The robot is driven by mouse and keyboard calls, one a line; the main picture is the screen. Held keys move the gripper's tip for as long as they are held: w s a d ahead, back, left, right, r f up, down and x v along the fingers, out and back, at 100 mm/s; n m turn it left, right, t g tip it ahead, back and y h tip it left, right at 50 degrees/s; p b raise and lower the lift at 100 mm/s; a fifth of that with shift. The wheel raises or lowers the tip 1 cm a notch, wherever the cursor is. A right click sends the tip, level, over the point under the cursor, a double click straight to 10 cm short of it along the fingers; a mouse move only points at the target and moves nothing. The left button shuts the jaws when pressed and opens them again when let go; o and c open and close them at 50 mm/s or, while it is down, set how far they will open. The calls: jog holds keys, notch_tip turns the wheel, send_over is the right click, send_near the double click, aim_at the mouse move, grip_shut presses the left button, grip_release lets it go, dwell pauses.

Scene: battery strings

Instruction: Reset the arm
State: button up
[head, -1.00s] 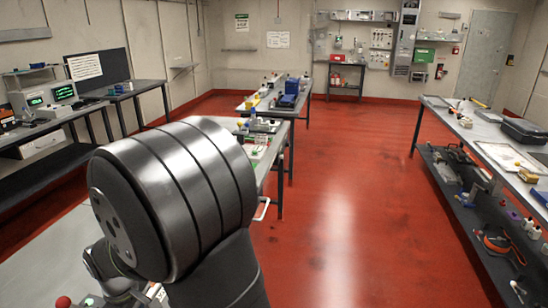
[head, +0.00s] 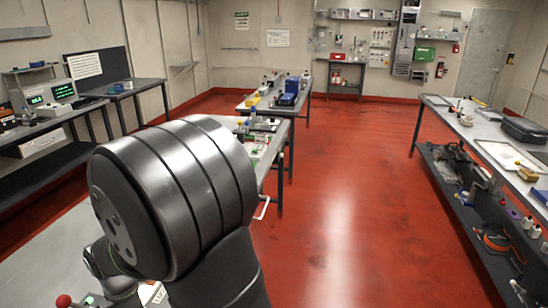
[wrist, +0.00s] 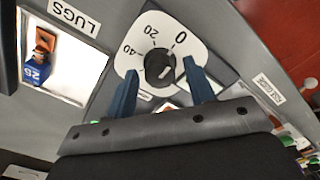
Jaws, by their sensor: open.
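My gripper (wrist: 160,66) is open in the wrist view, its two blue-grey fingers apart with nothing between them. Beyond the fingertips is a white dial plate (wrist: 188,26) marked 0, 20 and 40, with a black knob (wrist: 158,66) at its middle. I cannot tell how far the fingers are from the knob. In the head view my large metal arm joint covers much of the near bench, and the gripper's fingers do not show there.
In the wrist view, a LUGS label (wrist: 76,14) is beside a bright white opening with a blue item (wrist: 37,72) marked 25. In the head view, side benches stand left (head: 135,90) and right (head: 437,101).

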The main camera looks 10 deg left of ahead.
jog(key=n, duration=0.3)
jog(key=shift+n, duration=0.4)
jog(key=n, duration=0.3)
jog(key=shift+n, duration=0.4)
jog(key=shift+r, duration=1.7)
jog(key=shift+o, duration=0.9)
jog(key=o, duration=0.9)
jog(key=shift+y, duration=0.7)
jog(key=a+r, duration=0.1)
jog(key=r, duration=0.1)
jog(key=s+a+r, duration=0.1)
jog(key=r, duration=0.2)
jog(key=a+r, duration=0.1)
jog(key=r, duration=0.2)
jog(key=shift+s+a+r, duration=0.1)
jog(key=shift+s+a, duration=0.05)
jog(key=shift+s, duration=0.15)
jog(key=shift+o, duration=0.2)
jog(key=s+a+r+y, duration=0.1)
jog(key=s+r, duration=0.2)
jog(key=r, duration=0.6)
jog(key=s+a+r+y, duration=0.1)
jog(key=s+r+y, duration=0.15)
jog(key=r, duration=0.65)
jog(key=a+f+t, duration=0.1)
jog(key=a+f, duration=0.2)
jog(key=f, duration=0.6)
jog(key=shift+w, duration=0.3)
